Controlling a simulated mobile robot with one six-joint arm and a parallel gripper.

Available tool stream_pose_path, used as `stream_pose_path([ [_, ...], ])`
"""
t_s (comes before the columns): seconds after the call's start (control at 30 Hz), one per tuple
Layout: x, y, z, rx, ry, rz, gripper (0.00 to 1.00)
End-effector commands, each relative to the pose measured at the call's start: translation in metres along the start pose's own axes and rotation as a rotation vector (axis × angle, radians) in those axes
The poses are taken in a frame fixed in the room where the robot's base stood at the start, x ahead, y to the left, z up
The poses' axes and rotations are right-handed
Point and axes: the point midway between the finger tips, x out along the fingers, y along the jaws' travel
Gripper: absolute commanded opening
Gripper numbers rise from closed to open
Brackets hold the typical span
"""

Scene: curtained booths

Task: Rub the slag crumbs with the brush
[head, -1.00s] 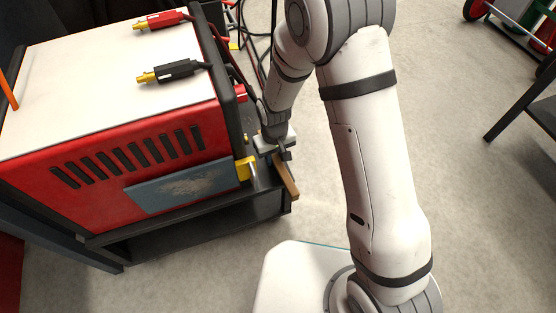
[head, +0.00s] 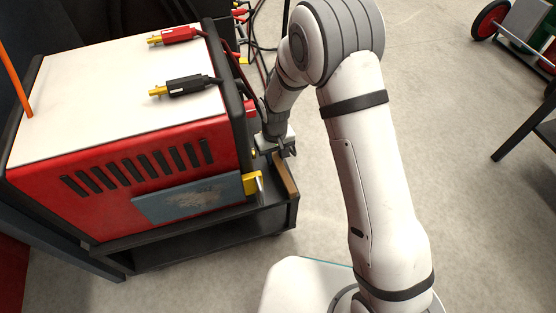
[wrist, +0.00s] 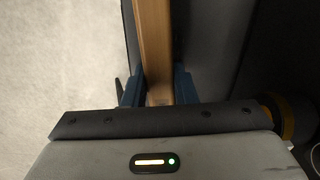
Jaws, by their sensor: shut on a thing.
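The wooden brush handle (head: 286,176) sticks out below my gripper (head: 280,153), beside the right side of the red machine. In the wrist view the wooden handle (wrist: 154,45) runs between the two blue fingers of my gripper (wrist: 156,90), which is shut on it. No bristles show clearly. A blue-grey plate (head: 150,208) leans upright against the machine's red front, under the vents. A pale brownish, crumbly patch, apparently the slag crumbs (head: 198,197), lies across its face. The brush is to the right of the plate, apart from it.
The red machine (head: 90,211) with a white top stands on a dark cart (head: 190,251). A yellow clamp (head: 253,183) sits at the plate's right end. Red and black plugs lie on top; cables hang behind.

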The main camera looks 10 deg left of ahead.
Motion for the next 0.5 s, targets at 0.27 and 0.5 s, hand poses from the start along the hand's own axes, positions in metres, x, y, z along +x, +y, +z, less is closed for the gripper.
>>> stream_pose_path([
  [0.27,-0.001,0.001,-0.013,0.000,0.000,0.000,0.04],
  [0.5,0.001,0.002,-0.031,0.000,0.000,0.000,0.04],
])
